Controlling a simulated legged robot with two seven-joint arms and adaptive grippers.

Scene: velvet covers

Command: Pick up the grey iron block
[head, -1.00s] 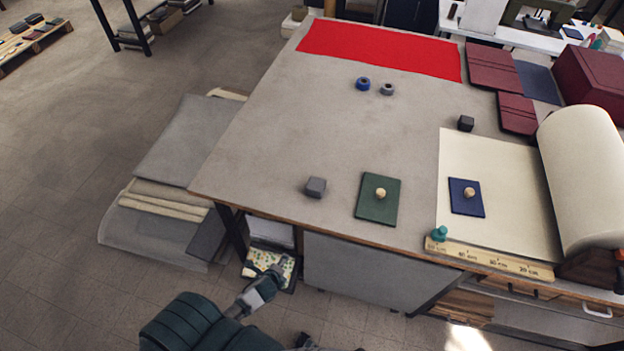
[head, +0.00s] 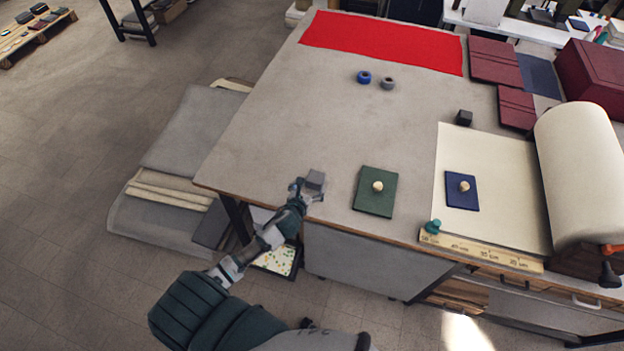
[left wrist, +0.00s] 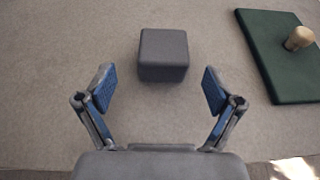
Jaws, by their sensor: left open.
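The grey iron block (head: 315,180) sits on the table near its front edge, left of the green board. In the left wrist view the block (left wrist: 163,55) lies ahead of the fingertips, roughly centred between them and not touched. My left gripper (head: 306,188) is at the table's front edge, close beside the block; in the left wrist view the gripper (left wrist: 159,90) is open and empty, its two blue-padded fingers spread wider than the block. My right gripper is not clearly visible.
A green board with a knob (head: 375,192) lies right of the block, and a blue one (head: 462,191) farther right. A darker block (head: 463,118) stands farther back. Blue and grey rings (head: 364,77) lie toward the red cloth (head: 382,44). Mid-table is clear.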

